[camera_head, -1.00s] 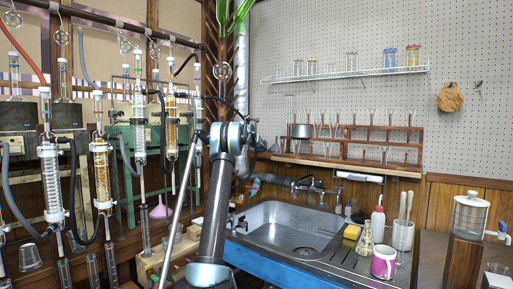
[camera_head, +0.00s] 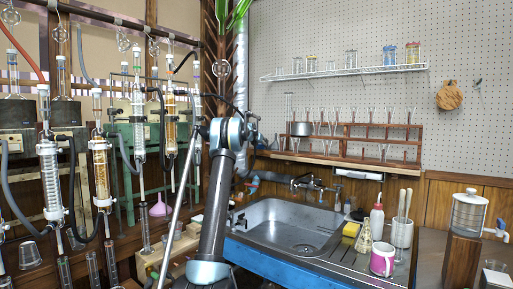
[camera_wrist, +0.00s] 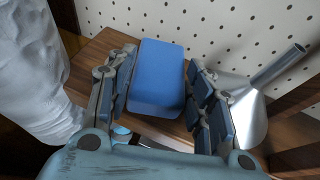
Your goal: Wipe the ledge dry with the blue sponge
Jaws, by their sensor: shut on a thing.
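The blue sponge (camera_wrist: 157,78) is a plain block between the two jointed fingers of my gripper (camera_wrist: 160,62) in the wrist view. My gripper is shut on it. The wooden ledge (camera_wrist: 92,52) lies below and around the sponge, against the white pegboard. I cannot tell whether the sponge touches the ledge, and no water shows clearly on it. In the head view, the wooden ledge (camera_head: 345,165) runs along the pegboard behind the sink, and my arm reaches toward its left end. My gripper and the sponge do not show clearly there.
A metal funnel (camera_wrist: 248,108) stands close right of my gripper, and a white wrapped pipe (camera_wrist: 28,75) is close on the left. A wooden rack (camera_head: 385,133) with glassware stands on the ledge. The sink (camera_head: 290,228) is below it. Glass columns (camera_head: 102,175) crowd the left.

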